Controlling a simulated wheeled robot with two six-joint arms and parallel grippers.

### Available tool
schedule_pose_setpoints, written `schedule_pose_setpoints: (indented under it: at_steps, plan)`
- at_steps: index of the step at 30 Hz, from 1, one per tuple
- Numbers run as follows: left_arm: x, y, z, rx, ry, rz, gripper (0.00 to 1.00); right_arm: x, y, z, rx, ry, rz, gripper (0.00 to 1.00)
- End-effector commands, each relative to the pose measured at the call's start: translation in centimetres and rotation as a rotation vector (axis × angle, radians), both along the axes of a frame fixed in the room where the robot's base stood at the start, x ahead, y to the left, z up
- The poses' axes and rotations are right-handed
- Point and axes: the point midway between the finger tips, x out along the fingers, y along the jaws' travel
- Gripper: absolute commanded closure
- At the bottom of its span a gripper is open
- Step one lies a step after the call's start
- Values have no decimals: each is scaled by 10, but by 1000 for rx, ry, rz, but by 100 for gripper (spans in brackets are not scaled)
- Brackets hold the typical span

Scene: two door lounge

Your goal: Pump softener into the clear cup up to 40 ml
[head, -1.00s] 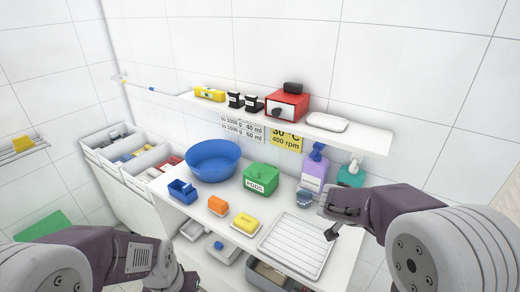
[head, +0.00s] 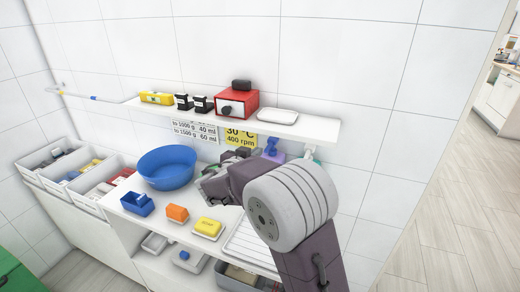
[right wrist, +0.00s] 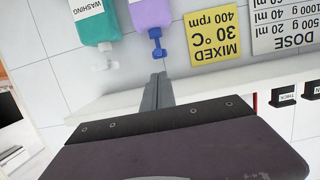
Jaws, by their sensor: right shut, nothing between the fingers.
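A lilac bottle (right wrist: 151,14) with a blue pump head (right wrist: 157,45) shows upside down at the top of the right wrist view. Its top also shows behind my arm in the head view (head: 272,154); no label on it is readable now. My right gripper (right wrist: 158,78) is shut and empty, its fingertips lined up with the pump head in the wrist view. I cannot tell whether they touch. The clear cup is hidden behind my right arm. My left gripper is out of view.
A teal bottle (right wrist: 95,22) marked WASHING stands beside the lilac one. A shelf (head: 315,128) with a red box (head: 238,104) runs above. A dose sign (right wrist: 285,24) is on the wall.

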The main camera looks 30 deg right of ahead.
Motion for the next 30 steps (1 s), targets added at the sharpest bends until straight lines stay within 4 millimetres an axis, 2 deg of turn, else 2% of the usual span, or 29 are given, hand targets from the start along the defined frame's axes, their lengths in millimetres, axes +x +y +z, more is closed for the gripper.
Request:
schedule_pose_setpoints:
  at_steps: [6, 12, 17, 26, 28, 30]
  plan:
    - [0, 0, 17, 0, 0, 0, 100, 27, -34, -8, 1, 5, -3, 100]
    - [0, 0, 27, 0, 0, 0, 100, 47, -56, -16, 1, 3, -1, 100]
    - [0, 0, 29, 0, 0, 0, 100, 54, -64, -20, 2, 1, 0, 100]
    - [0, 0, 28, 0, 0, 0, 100, 54, -64, -21, 2, 0, 1, 100]
    - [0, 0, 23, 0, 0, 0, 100, 54, -64, -25, 2, 0, 1, 100]
    - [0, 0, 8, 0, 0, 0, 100, 54, -64, -33, 2, 0, 1, 100]
